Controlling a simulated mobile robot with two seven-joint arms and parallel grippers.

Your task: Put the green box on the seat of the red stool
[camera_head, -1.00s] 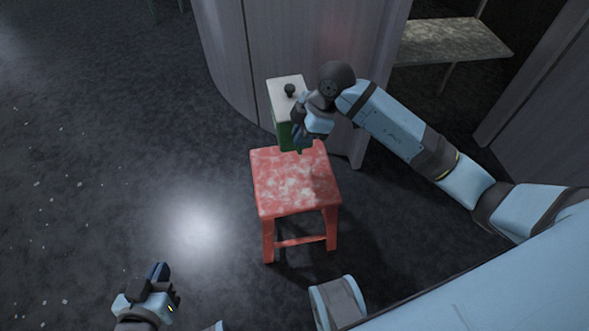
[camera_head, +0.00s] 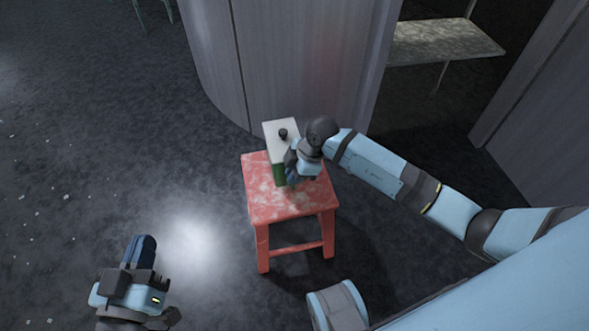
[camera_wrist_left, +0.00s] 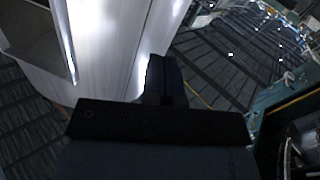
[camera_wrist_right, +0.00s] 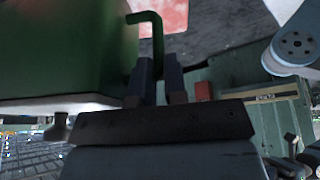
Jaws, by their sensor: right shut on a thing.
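The green box (camera_head: 279,172) has a white lid with a dark knob and appears upright over the back part of the red stool's seat (camera_head: 285,207). I cannot tell whether its base touches the seat. My right gripper (camera_head: 291,170) is at the box's right side. In the right wrist view its fingers (camera_wrist_right: 158,84) are shut on the green hooked handle of the box (camera_wrist_right: 60,50), and some of the red seat (camera_wrist_right: 168,14) shows beyond. My left gripper (camera_head: 141,248) is empty, its fingers together, out over the floor left of the stool.
A grey curved panel (camera_head: 300,70) stands close behind the stool. A pale shelf or bench (camera_head: 445,40) is at the back right. The dark floor left of the stool is clear. A green chair or frame (camera_head: 153,14) shows at the far top left.

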